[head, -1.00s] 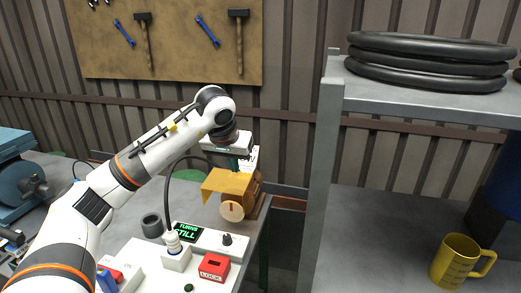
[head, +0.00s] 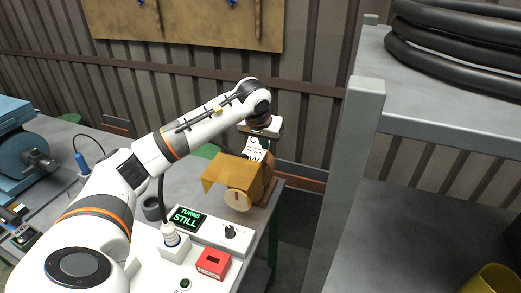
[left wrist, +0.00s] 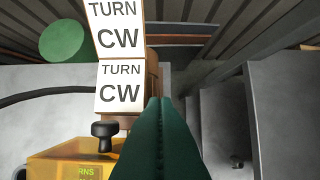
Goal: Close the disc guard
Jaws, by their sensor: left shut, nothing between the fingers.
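The disc guard (head: 222,172) is a yellow-orange, see-through cover on the brown housing (head: 268,184) at the bench's right end. A pale round disc face with a red mark (head: 238,199) shows in front. In the left wrist view, yellow see-through material (left wrist: 70,165) and a black knob (left wrist: 104,135) show at lower left. My left gripper (left wrist: 160,105) has dark green fingers, shut and empty, beside the white TURN CW labels (left wrist: 120,85). In the head view, its white body is above the housing and its fingertips are hidden. I cannot tell whether they touch anything. My right gripper is out of view.
A grey shelf post (head: 345,190) stands to the right. A blue machine (head: 25,150) is at far left.

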